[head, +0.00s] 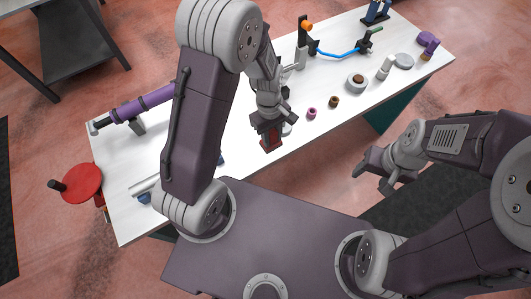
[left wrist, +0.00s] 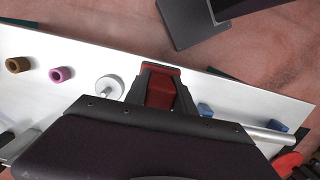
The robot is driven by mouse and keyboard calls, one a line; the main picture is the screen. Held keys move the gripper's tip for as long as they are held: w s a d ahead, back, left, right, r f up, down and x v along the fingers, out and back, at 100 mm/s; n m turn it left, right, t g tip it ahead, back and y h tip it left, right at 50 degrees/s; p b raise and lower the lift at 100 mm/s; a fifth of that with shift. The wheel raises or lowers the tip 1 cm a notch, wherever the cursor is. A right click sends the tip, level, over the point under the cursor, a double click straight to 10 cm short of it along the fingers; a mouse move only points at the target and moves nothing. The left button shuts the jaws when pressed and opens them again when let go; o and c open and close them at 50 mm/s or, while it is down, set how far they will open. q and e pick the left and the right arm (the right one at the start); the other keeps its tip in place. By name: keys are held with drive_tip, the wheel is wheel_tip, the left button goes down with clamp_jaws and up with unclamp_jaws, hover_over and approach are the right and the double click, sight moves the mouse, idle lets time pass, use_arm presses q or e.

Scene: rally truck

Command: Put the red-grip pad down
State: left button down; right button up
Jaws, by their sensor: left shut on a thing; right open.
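The red-grip pad (head: 271,138) is a small dark block with a red face. My left gripper (head: 269,127) is shut on it and holds it near the front edge of the white worktable (head: 240,142). In the left wrist view the red pad (left wrist: 160,93) sits between the two dark fingers of the left gripper (left wrist: 160,88), with the white tabletop behind. I cannot tell whether the pad touches the table. My right gripper (head: 377,172) is open and empty, beyond the table's front edge at the right.
A purple cylinder (head: 145,103) and red disc (head: 82,183) are at the left. Other parts occupy the far right.

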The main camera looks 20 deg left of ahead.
use_arm(q)
drive_tip(key=shift+d+f, duration=0.25)
drive_tip(key=shift+f, duration=0.25)
drive_tip(key=shift+a, duration=0.3)
drive_tip(key=a+f, duration=0.2)
drive_tip(key=a, duration=0.1)
drive_tip(key=w+a+f, duration=0.1)
drive_tip(key=a+f, duration=0.1)
drive_tip(key=a, duration=0.2)
drive_tip(key=a+f+p, duration=0.1)
drive_tip(key=a+f, duration=0.2)
drive_tip(key=a, duration=0.1)
drive_tip(key=shift+w+a, duration=0.2)
drive_tip(key=shift+s+f, duration=0.1)
drive_tip(key=shift+f, duration=0.25)
wheel_tip(320, 180, down, 3)
drive_tip(key=shift+d+r, duration=0.15)
drive_tip(key=shift+f, duration=0.35)
use_arm(e)
drive_tip(key=shift+w+a+r, duration=0.15)
drive_tip(key=shift+a+r, duration=0.05)
drive_tip(key=shift+a, duration=0.3)
use_arm(q)
drive_tip(key=shift+f, duration=0.1)
use_arm(e)
drive_tip(key=shift+f, duration=0.1)
